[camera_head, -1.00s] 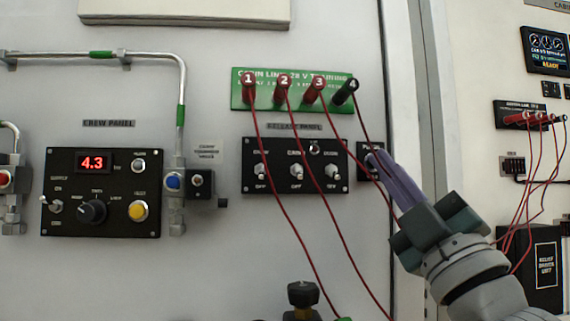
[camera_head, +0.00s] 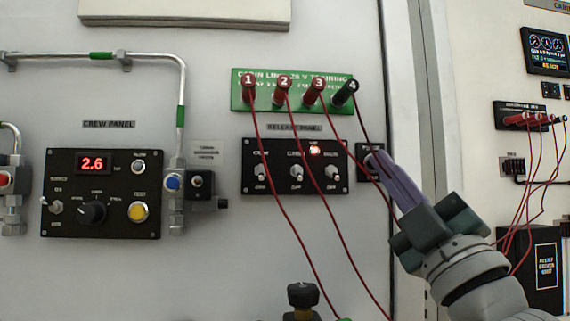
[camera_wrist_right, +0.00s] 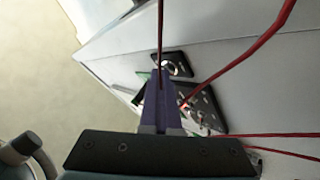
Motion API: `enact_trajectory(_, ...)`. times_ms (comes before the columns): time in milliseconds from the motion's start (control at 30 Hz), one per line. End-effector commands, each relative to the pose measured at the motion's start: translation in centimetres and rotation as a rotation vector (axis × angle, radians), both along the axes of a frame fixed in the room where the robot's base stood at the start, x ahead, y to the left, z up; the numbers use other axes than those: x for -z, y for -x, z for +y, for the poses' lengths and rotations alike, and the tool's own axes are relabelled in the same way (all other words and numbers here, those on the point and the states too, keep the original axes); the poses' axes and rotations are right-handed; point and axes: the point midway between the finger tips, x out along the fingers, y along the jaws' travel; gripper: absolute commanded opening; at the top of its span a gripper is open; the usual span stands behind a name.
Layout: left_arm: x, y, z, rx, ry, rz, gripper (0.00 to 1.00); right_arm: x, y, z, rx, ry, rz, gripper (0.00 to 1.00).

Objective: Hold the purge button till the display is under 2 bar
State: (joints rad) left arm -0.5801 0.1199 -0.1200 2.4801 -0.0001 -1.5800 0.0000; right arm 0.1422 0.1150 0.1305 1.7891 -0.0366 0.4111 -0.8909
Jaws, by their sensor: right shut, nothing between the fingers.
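The crew panel's display (camera_head: 93,163) reads 2.6 in red digits. My right gripper (camera_head: 374,158) is shut and empty, its purple fingers pointing up and left. Its tips are at a small black plate (camera_head: 364,172) right of the release panel, and they hide part of it. That plate also shows in the right wrist view (camera_wrist_right: 183,68), with a pale round part at the fingertips (camera_wrist_right: 162,70). The tips appear to touch it; I cannot read a purge label or see how far a button is pressed. My left gripper is not in view.
The release panel (camera_head: 275,181) has several toggle switches and a lit red lamp (camera_head: 315,150). Red leads (camera_head: 268,175) hang from the green terminal board (camera_head: 290,104) and pass close to my right fingers. A black knob (camera_head: 301,295) stands at the bottom.

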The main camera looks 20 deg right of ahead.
Motion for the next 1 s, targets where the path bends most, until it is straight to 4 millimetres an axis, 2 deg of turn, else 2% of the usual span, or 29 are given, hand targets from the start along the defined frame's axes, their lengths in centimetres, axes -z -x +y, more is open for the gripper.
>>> enact_trajectory(733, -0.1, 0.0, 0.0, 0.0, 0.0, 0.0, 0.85, 0.0, 0.0, 0.0, 0.0, 0.0, 0.002, 0.0)
enact_trajectory(1000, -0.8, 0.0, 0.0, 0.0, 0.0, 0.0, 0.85, -0.1, 1.1, 0.3, 0.0, -0.001, 0.003, 0.0)
